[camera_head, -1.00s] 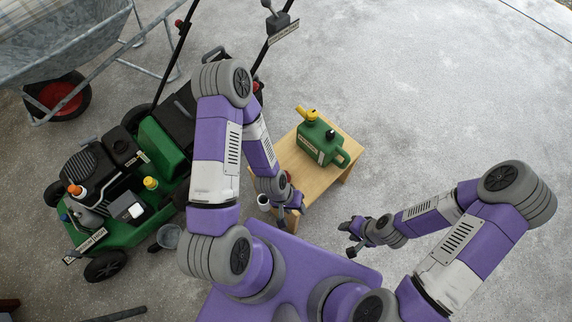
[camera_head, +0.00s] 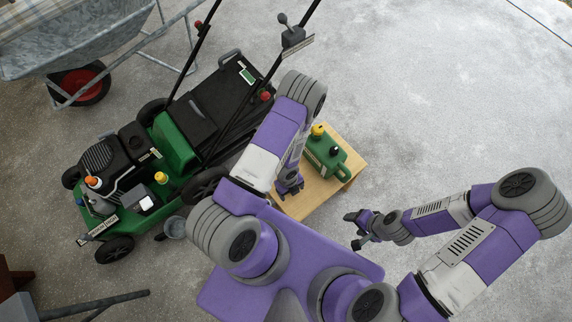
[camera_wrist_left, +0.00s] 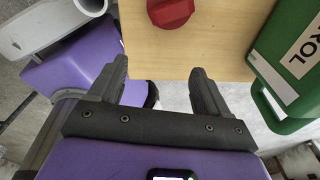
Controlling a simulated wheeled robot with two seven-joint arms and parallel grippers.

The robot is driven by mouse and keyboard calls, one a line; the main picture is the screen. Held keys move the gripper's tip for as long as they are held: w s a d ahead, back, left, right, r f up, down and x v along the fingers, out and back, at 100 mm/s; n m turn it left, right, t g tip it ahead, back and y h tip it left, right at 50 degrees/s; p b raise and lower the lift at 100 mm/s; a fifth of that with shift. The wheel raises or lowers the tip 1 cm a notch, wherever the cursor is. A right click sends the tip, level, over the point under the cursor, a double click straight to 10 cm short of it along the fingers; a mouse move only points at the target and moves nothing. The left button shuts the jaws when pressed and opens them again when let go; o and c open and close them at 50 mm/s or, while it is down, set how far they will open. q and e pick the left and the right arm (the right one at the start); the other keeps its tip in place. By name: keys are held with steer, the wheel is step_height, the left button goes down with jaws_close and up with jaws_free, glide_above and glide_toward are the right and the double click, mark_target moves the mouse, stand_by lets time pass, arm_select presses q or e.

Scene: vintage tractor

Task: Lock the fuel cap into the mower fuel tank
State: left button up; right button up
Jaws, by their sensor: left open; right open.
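The red cap (camera_wrist_left: 172,11) lies on the wooden table (camera_wrist_left: 200,50), at the top of the left wrist view. My left gripper (camera_wrist_left: 158,72) is open and empty, with its fingers spread and pointing toward the cap, which lies beyond the fingertips. In the head view the left gripper (camera_head: 290,186) is over the table's near left edge, and the cap is hidden there. The green mower (camera_head: 130,185) stands at the left, with an orange cap and a yellow cap on it. I cannot tell which opening is its fuel tank. My right gripper (camera_head: 356,229) is open and empty, over the floor.
A green petrol can (camera_head: 322,158) with a yellow spout stands on the table; it is close at the right in the left wrist view (camera_wrist_left: 290,60). A wheelbarrow (camera_head: 90,45) is at the back left. Floor at the right is clear.

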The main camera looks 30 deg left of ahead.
arm_select(q)
steer(key=m, duration=0.2)
steer(key=w+a+m+p, duration=0.1)
steer(key=m, duration=0.2)
steer(key=a+m+y+p, duration=0.1)
steer(key=m, duration=0.2)
steer(key=shift+w+a+r, duration=0.25)
steer(key=shift+w, duration=0.05)
steer(key=m, duration=0.2)
steer(key=w+a+m, duration=0.1)
steer(key=shift+m+p, duration=0.35)
steer(key=shift+m, duration=0.05)
steer(key=f+b, duration=0.1)
steer(key=f, duration=0.1)
steer(key=f+b, duration=0.1)
steer(key=f, duration=0.2)
steer(key=f+b, duration=0.1)
steer(key=f, duration=0.1)
steer(key=shift+w+a+f, duration=0.15)
steer(key=shift+w+f, duration=0.1)
steer(key=shift+f, duration=0.05)
arm_select(e)
steer(key=shift+r, duration=0.3)
arm_select(q)
steer(key=shift+c, duration=0.3)
steer(key=c, duration=0.8)
steer(key=shift+r, duration=0.1)
